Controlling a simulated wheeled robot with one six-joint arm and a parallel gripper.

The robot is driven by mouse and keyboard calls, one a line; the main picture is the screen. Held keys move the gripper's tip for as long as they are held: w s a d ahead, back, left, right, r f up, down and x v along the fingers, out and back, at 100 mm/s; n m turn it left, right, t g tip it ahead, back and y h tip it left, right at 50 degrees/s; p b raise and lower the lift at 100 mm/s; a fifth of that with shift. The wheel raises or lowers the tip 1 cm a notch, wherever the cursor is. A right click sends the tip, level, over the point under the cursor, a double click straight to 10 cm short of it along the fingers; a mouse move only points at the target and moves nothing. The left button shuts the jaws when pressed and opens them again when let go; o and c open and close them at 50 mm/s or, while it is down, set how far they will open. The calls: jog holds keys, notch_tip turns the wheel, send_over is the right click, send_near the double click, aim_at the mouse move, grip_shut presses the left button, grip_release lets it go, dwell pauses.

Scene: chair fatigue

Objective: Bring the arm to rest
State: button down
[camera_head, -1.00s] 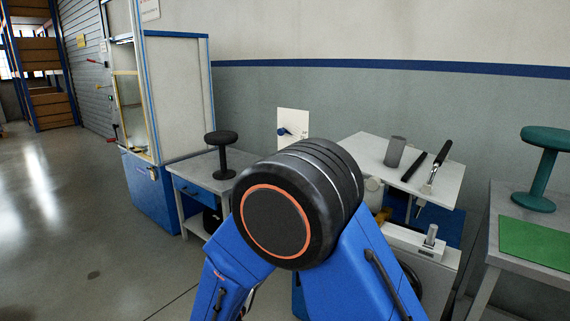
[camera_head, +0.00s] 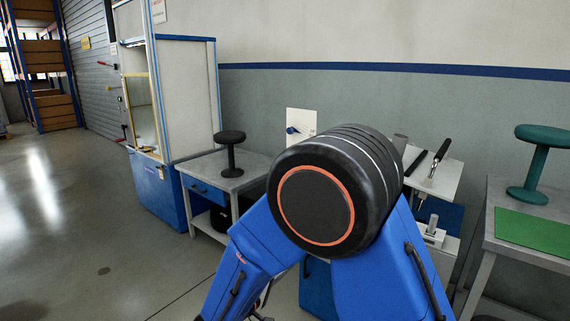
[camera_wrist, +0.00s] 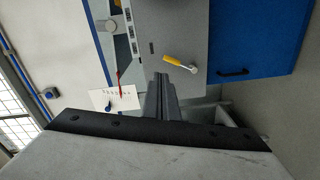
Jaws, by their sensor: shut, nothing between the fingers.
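My arm shows large in the middle of the head view, with a black joint drum ringed in orange and two blue links running down from it. My gripper is outside the head view. In the wrist view my gripper (camera_wrist: 163,92) is shut and empty, its two dark fingers side by side. A yellow-handled tool (camera_wrist: 178,62) lies on a grey surface beyond the fingertips, apart from them.
A black stool (camera_head: 230,150) stands on a grey bench (camera_head: 212,178) left of my arm. A teal stool (camera_head: 535,165) and green mat (camera_head: 530,232) are on a table at right. A glazed blue cabinet (camera_head: 165,185) stands behind. Floor at left is clear.

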jog(key=s+d+r+m+g, duration=0.2)
jog(key=s+d+g, duration=0.1)
jog(key=d, duration=0.5)
jog(key=s+d+r+m+g, duration=0.1)
jog(key=s+d+g, duration=0.25)
jog(key=d, duration=0.55)
jog(key=s+d+r+m+g, duration=0.2)
jog(key=s+d+g, duration=0.15)
jog(key=d, duration=0.45)
jog(key=s+d+r+m+y, duration=0.1)
jog(key=s+d+r+y, duration=0.1)
jog(key=s+y, duration=0.3)
jog(key=s+d+r+m+t+y, duration=0.1)
jog(key=s+y, duration=0.4)
jog(key=s, duration=0.8)
jog(key=shift+d+r+y, duration=0.35)
jog(key=shift+r+y, duration=0.05)
jog(key=shift+r, duration=0.05)
